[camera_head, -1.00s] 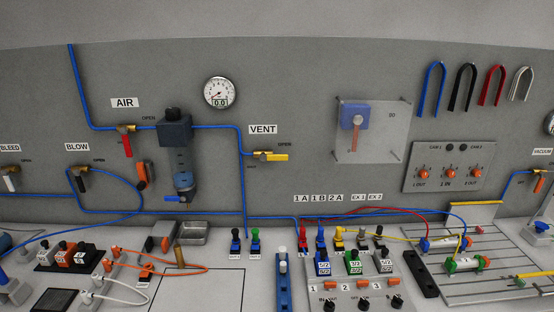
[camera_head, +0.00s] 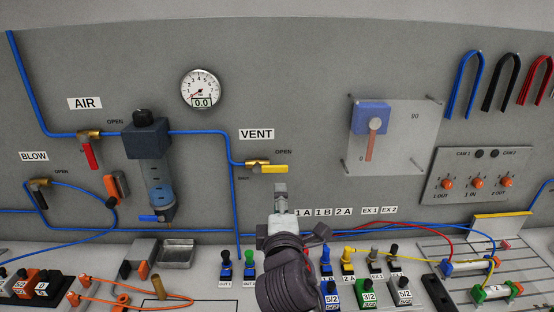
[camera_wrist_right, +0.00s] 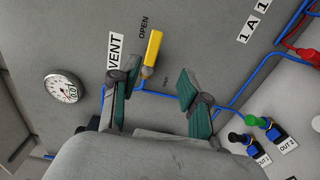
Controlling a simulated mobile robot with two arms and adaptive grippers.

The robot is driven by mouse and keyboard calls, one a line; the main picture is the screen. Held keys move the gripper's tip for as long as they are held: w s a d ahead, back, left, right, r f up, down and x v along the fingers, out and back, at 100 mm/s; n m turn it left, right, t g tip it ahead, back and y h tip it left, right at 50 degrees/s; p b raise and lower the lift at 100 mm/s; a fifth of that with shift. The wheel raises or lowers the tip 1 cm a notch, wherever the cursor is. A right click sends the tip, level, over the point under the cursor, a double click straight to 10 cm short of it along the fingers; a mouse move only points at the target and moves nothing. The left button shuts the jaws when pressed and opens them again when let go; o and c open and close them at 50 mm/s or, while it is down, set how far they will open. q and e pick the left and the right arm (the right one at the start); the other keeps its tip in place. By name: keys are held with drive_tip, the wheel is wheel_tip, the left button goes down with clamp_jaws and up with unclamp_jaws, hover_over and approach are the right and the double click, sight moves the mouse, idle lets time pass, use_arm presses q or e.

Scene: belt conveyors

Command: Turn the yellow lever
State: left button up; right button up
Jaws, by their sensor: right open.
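The yellow lever (camera_head: 273,169) is on the brass valve under the VENT label (camera_head: 256,134) on the back wall. It lies horizontal, pointing right, below the word OPEN. My right gripper (camera_head: 281,190) is in front of the wall just below the lever and apart from it. In the right wrist view, the yellow lever (camera_wrist_right: 153,48) shows beyond the fingers, near the left finger. The right gripper (camera_wrist_right: 155,95) is open there, with nothing between its fingers. My left gripper is not in view.
A blue hose (camera_head: 237,210) runs down the wall left of my gripper. The red AIR lever (camera_head: 90,154) and a gauge (camera_head: 201,89) are to the left. A clear plate with a blue block (camera_head: 369,118) is to the right. Valve blocks and fittings crowd the bench below.

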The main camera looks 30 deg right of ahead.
sight(278, 170)
drive_tip(key=p+x, duration=0.1)
drive_tip(key=x, duration=0.5)
drive_tip(key=r+p+x, duration=0.1)
drive_tip(key=x, duration=0.2)
drive_tip(key=shift+r+p, duration=0.1)
drive_tip(key=shift+p, duration=0.2)
drive_tip(key=shift+x, duration=1.1)
drive_tip(key=shift+w+d+p, duration=0.15)
drive_tip(key=shift+w+p, duration=0.1)
drive_tip(key=shift+p, duration=0.05)
drive_tip(key=shift+w+d, duration=0.15)
drive_tip(key=shift+w, duration=0.05)
drive_tip(key=shift+w+d, duration=0.1)
drive_tip(key=shift+c, duration=0.7)
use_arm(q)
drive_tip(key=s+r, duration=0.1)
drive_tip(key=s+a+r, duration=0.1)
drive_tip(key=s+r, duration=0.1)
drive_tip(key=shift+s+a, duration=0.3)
use_arm(e)
clamp_jaws()
